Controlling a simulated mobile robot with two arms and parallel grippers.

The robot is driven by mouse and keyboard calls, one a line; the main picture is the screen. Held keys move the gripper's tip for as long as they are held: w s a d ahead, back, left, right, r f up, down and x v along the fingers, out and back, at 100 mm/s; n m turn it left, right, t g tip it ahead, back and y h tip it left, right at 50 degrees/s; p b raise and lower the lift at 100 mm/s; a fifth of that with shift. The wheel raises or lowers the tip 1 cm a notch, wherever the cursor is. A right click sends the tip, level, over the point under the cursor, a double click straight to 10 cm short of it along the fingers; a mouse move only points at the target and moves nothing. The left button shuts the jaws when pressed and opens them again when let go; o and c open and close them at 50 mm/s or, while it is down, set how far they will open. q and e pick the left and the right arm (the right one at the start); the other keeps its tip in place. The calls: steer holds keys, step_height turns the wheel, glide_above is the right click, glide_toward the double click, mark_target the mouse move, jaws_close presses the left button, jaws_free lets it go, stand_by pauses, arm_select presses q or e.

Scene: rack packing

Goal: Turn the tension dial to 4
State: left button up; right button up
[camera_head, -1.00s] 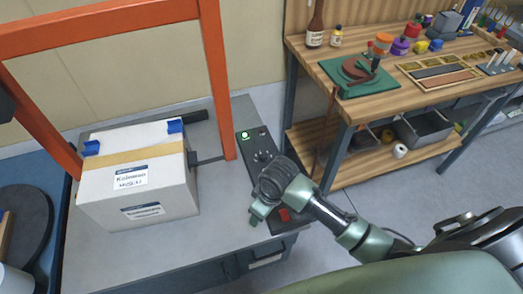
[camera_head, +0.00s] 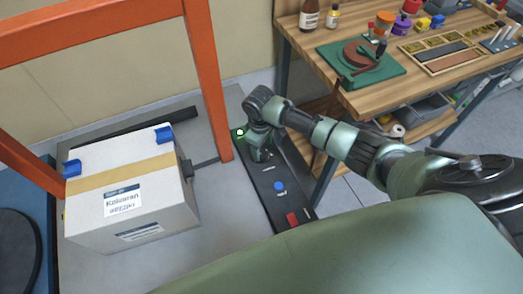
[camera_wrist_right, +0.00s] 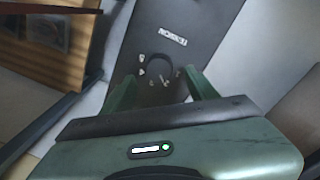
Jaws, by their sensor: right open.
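The dark control panel (camera_head: 270,195) lies on the grey bench beside the orange frame. In the right wrist view, the round black tension dial (camera_wrist_right: 159,66) sits on the panel, with small white scale marks around it and a label (camera_wrist_right: 172,36) upside down above it. The numbers are too blurred to read. My right gripper (camera_wrist_right: 161,88) is open, one finger on each side of the dial in that view; I cannot tell whether they touch it. In the head view, my right gripper (camera_head: 262,154) is over the panel's upper part and hides the dial. My left gripper is not in view.
The panel also has a lit green lamp (camera_head: 240,132), a blue knob (camera_head: 280,186) and a red switch (camera_head: 291,219). A taped white box (camera_head: 130,190) stands left of the orange frame (camera_head: 207,80). A wooden workbench (camera_head: 420,55) with tools stands at right.

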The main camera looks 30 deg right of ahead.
mark_target(262, 154)
step_height(262, 154, down, 3)
steer(key=shift+w+r, duration=0.1)
steer(key=shift+r, duration=0.05)
steer(key=shift+f, duration=0.45)
steer(key=shift+d, duration=0.1)
jaws_close()
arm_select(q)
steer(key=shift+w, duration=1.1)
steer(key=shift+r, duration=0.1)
